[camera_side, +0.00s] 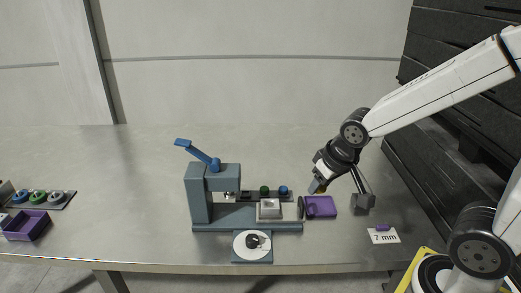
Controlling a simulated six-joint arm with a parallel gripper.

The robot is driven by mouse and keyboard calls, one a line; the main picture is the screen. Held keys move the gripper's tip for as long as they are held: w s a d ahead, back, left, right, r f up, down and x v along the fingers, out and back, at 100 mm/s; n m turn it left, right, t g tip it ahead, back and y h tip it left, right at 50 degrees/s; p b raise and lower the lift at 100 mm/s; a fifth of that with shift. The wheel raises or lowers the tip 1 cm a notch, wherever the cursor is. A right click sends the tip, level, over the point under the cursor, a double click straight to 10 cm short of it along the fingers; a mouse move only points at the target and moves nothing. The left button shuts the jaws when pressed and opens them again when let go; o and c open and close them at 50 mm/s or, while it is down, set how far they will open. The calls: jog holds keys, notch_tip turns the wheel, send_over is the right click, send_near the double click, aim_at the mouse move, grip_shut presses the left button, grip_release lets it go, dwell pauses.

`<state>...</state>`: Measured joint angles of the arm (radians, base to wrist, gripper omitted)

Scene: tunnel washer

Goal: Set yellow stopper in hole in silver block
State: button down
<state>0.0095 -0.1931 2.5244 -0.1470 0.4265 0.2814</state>
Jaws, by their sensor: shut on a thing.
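My gripper (317,187) points down and to the left, and is shut on the yellow stopper (323,190). Only a small yellow patch of the stopper shows at the fingertips. They appear just above the purple tray (321,207); the exact height is hard to judge. The silver block (270,209) sits on the base of the blue-grey press, to the left of my gripper. A darker spot shows on its top, but the hole is too small to make out clearly.
The blue-grey press (199,200) with a raised blue lever stands left of the block. A white dial (246,249) is in front. A "7 mm" card (384,236) lies right. The table's left middle is clear.

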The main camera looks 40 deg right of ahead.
jog(key=shift+w, duration=0.15)
jog(key=shift+w+g, duration=0.3)
jog(key=shift+w, duration=0.5)
jog(key=w+f+n+g, duration=0.1)
jog(key=w+g, duration=0.3)
jog(key=w, duration=0.3)
jog(key=n+g, duration=0.2)
jog(key=g, duration=0.3)
send_near(274, 207)
jog(key=shift+s, duration=1)
jog(key=shift+d+r+h, duration=0.3)
jog(key=shift+d+h, duration=0.1)
jog(key=shift+f, duration=0.2)
jog(key=shift+f, duration=2.1)
jog(key=shift+s+a+f, duration=0.1)
jog(key=shift+f, duration=0.95)
